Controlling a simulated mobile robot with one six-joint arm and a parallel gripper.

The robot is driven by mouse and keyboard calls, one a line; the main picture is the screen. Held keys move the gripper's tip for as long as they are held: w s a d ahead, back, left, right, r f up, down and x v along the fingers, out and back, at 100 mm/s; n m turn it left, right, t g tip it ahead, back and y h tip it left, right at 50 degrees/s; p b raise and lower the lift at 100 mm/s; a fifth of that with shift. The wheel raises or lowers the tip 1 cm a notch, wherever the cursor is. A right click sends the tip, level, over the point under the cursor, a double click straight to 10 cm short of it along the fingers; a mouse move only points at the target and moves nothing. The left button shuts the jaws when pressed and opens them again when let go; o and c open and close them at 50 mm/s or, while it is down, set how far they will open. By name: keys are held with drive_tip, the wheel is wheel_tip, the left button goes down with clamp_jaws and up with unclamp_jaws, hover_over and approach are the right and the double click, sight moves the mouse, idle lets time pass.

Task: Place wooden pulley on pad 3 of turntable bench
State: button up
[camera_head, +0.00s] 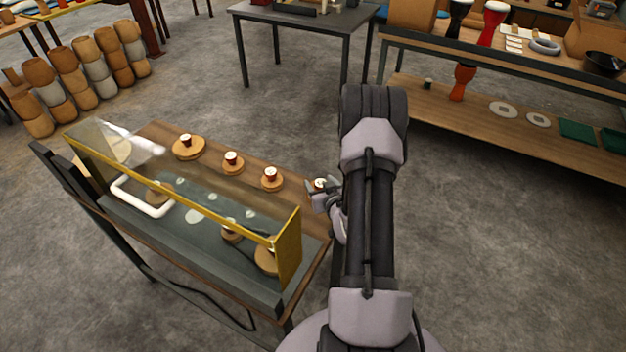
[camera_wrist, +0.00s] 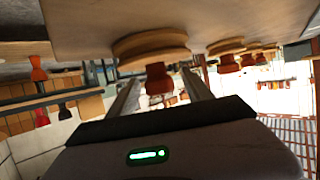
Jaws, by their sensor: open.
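Small reddish-brown spool-like pieces with pale tops stand on round wooden pads along the turntable bench (camera_head: 290,190). Three are clear in the head view: a left one (camera_head: 186,139), a middle one (camera_head: 231,157) and a right one (camera_head: 270,173). A fourth small piece (camera_head: 320,183) is at the bench's right end, partly hidden by my gripper (camera_head: 326,200). In the upside-down wrist view, my gripper (camera_wrist: 160,88) is open, with a reddish spool (camera_wrist: 158,78) on a stepped wooden disc (camera_wrist: 150,45) showing between its fingers. Contact is unclear. Pad numbers and which piece is the pulley cannot be read.
A yellow-edged clear guard (camera_head: 185,190) stands along the bench's near side, with wooden discs behind it. A shelf bench (camera_head: 540,135) with goblet drums is at the upper right. Stacked drum shells (camera_head: 70,75) stand upper left. Open floor lies between.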

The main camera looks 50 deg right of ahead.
drive_tip(key=shift+s, duration=0.15)
drive_tip(key=shift+c, duration=0.5)
clamp_jaws()
drive_tip(key=shift+r, duration=0.1)
